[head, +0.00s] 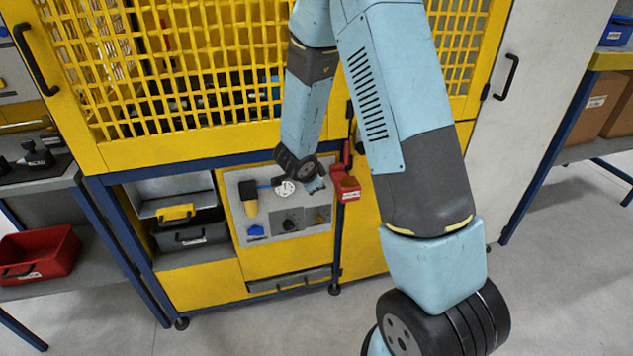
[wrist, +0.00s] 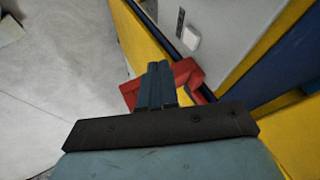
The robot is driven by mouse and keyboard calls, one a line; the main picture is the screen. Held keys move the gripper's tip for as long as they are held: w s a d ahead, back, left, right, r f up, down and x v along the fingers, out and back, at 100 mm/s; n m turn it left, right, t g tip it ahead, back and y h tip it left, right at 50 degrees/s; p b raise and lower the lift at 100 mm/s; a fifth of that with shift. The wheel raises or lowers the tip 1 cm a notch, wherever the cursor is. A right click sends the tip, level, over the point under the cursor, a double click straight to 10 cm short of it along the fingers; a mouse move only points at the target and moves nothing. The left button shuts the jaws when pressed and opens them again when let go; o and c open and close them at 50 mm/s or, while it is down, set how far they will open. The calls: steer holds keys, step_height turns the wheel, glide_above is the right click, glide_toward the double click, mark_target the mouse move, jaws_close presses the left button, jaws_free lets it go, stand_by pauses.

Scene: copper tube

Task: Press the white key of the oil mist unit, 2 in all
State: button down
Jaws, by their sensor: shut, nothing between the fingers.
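The grey panel (head: 255,222) is set in the lower part of the yellow machine in the head view; I take it for the oil mist unit. My gripper (head: 317,186) is in front of its upper right corner, mostly hidden by my arm. In the wrist view my gripper (wrist: 157,78) is shut and empty. A grey panel face (wrist: 225,20) shows beyond the fingers, with a small white rounded piece (wrist: 191,38) that may be the white key. The fingertips look apart from it. I cannot make out the key in the head view.
A red holder (head: 347,188) is at the blue post right of the panel; red parts (wrist: 188,74) show behind my fingers. The panel also carries a yellow cup (head: 249,206), a blue piece (head: 255,231) and a dark knob (head: 289,224). Yellow mesh (head: 190,70) stands above.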

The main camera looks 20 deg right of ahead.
steer(key=w+d+f, duration=0.2)
steer(key=w+f, duration=0.3)
steer(key=w, duration=0.2)
steer(key=shift+d, duration=0.2)
steer(key=shift+w+f, duration=0.1)
steer(key=shift+w, duration=0.05)
